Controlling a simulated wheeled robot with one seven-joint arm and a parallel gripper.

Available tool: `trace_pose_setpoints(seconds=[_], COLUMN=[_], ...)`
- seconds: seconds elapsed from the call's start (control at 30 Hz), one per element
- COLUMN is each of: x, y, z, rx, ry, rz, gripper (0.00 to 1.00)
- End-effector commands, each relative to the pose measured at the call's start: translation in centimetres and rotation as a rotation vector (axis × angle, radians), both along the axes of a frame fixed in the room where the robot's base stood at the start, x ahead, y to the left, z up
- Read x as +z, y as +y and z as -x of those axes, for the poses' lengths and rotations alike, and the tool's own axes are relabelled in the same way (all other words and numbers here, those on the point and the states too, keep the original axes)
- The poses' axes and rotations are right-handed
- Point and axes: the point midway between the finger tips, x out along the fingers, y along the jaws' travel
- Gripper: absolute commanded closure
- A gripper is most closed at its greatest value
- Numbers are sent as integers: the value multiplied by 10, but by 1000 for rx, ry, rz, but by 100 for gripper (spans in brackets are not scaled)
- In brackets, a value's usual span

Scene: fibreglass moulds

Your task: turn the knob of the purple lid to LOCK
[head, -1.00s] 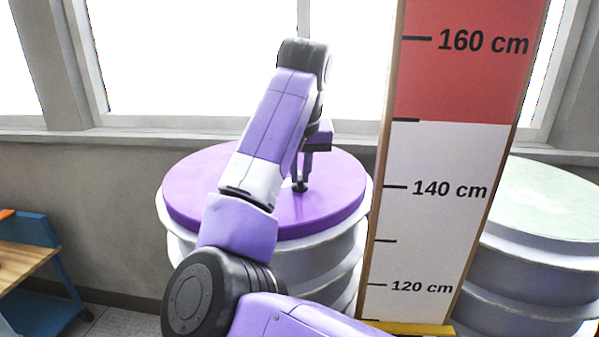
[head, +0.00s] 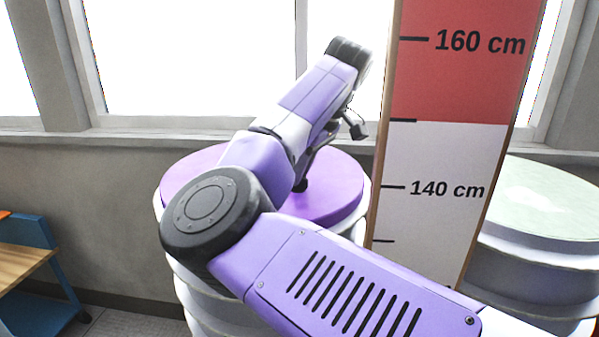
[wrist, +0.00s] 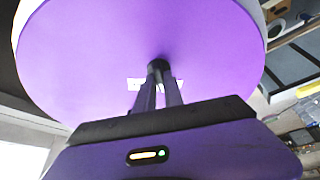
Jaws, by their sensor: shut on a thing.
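The purple lid (head: 338,188) lies on top of a white ribbed drum, partly hidden behind my arm in the head view. It fills much of the wrist view (wrist: 90,60) as a round purple disc. A small black knob (wrist: 158,65) stands at its middle, with a white marking partly visible on each side. I cannot read the marking. My gripper (wrist: 160,78) is shut on the knob, its two fingers reaching down to it. In the head view the knob (head: 300,186) shows dark below my wrist, and the fingers are mostly hidden.
A tall height board (head: 440,150) with red and white bands stands just right of the drum. Another ribbed drum with a pale green top (head: 545,200) is behind it at right. A blue cart (head: 40,295) with a wooden shelf is at far left. Windows line the back wall.

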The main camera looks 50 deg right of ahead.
Motion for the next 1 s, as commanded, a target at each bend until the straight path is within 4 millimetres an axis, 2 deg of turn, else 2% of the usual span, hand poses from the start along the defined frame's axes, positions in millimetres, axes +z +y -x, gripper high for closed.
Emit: trace_pose_setpoints(seconds=[0.2, 0.5, 1.0], x=[2, 2, 1], y=[-1, -2, -2], z=[-1, -1, -1], rx=[175, 328, 383], ry=[-5, -3, 0], rz=[0, 1, 2], gripper=[100, 100, 100])
